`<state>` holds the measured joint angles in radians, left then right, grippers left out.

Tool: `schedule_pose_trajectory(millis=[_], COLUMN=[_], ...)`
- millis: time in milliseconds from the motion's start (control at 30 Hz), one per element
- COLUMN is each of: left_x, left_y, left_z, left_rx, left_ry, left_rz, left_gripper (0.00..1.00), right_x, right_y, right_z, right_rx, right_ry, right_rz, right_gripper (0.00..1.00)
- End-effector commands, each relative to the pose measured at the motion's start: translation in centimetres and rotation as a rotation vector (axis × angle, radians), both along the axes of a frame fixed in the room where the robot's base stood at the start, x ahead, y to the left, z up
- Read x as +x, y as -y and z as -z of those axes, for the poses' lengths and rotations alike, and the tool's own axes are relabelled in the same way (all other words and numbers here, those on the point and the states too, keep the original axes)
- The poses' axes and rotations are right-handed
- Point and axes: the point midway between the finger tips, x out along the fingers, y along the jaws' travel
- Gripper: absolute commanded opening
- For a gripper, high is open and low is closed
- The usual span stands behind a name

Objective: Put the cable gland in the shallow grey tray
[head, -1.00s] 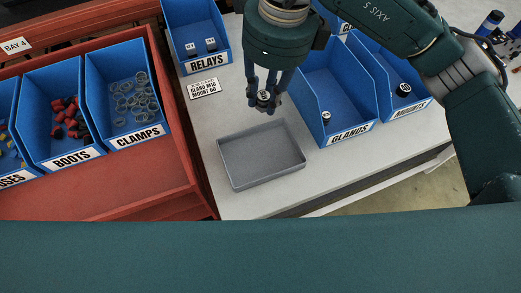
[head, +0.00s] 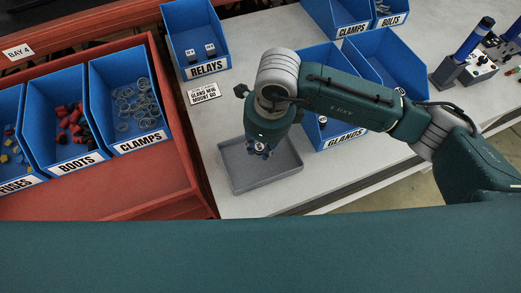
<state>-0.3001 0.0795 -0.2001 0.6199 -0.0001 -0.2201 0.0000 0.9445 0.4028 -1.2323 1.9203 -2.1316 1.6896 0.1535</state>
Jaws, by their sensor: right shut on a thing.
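The shallow grey tray (head: 240,175) lies empty-looking on the white bench, its upper right part covered by my gripper. My right gripper (head: 262,151) comes down over the tray's upper right part and is shut on the cable gland. The gland is mostly hidden between the fingers, and I cannot tell if it touches the tray floor. The blue GLANDS bin (head: 345,138) stands right of the tray, partly behind my arm, with another gland (head: 322,121) at its front. My left gripper is not in view.
The blue RELAYS bin (head: 207,68) and a small label card (head: 204,93) are above the tray. The red rack with BOOTS (head: 79,161) and CLAMPS (head: 138,143) bins is at left. Bare bench lies around the tray.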

Motion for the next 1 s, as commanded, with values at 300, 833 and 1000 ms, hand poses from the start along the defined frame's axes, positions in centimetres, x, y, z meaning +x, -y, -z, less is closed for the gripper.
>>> schedule_pose_trajectory(millis=[300, 833, 1000], left_x=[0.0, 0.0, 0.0], left_y=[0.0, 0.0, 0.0], left_z=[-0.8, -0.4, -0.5], left_rx=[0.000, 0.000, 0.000], left_ry=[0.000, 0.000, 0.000], left_rz=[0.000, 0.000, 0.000], left_gripper=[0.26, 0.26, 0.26], right_x=[-0.1, -0.1, -0.1], right_y=[0.1, 0.0, 0.0], right_z=[3.6, 3.8, 3.7], right_rx=[-0.001, -0.002, -0.001], right_ry=[-0.002, -0.001, -0.002], right_rz=[0.000, 0.000, 0.000], right_gripper=[0.05, 0.42, 0.42])
